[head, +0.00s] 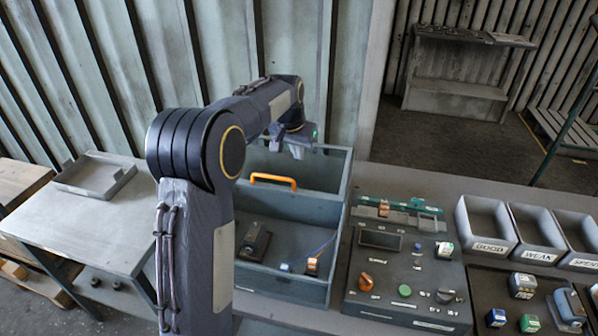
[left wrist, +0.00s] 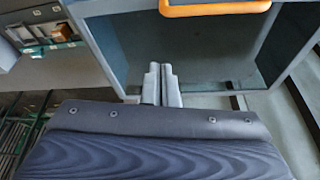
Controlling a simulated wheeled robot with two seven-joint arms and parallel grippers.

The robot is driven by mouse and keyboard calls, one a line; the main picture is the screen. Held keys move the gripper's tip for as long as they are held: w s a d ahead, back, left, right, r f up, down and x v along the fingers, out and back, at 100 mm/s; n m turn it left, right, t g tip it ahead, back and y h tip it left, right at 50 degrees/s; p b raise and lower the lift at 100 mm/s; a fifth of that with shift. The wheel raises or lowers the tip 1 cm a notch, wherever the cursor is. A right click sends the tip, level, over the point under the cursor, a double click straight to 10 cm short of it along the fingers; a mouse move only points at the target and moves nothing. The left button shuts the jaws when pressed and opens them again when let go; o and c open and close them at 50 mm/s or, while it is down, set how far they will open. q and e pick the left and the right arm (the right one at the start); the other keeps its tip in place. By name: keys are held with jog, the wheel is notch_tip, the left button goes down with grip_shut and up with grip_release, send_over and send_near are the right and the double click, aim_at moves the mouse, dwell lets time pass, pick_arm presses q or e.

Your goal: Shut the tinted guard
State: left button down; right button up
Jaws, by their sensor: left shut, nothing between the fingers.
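The tinted guard (head: 322,172) stands raised at the back of the blue-grey housing (head: 285,285), whose front part is open from above. An orange handle (head: 273,180) is on the guard. In the left wrist view the guard (left wrist: 205,55) is a dark see-through panel with the orange handle (left wrist: 215,8) at the top. My left gripper (head: 297,146) is at the guard's upper far edge, its fingers (left wrist: 162,85) shut and empty. They are apart from the handle; whether they touch the guard's edge I cannot tell. My right gripper is not in view.
Inside the housing are a dark block (head: 255,242) and small parts with a blue wire. A control box (head: 410,275) stands to its right, with labelled bins (head: 487,225) farther right. A side table with a tray (head: 93,175) is at left.

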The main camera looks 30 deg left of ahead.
pick_arm(q)
jog(key=p+x, duration=0.1)
jog(key=x, duration=0.6)
jog(key=shift+w+f+p, duration=0.15)
jog(key=shift+f+p, duration=0.1)
jog(key=shift+p, duration=0.15)
jog(key=s+p, duration=0.1)
jog(key=s, duration=0.2)
jog(key=shift+s+d+r, duration=0.1)
jog(key=shift+s+r, duration=0.05)
jog(key=shift+s, duration=0.35)
jog(key=shift+s, duration=0.1)
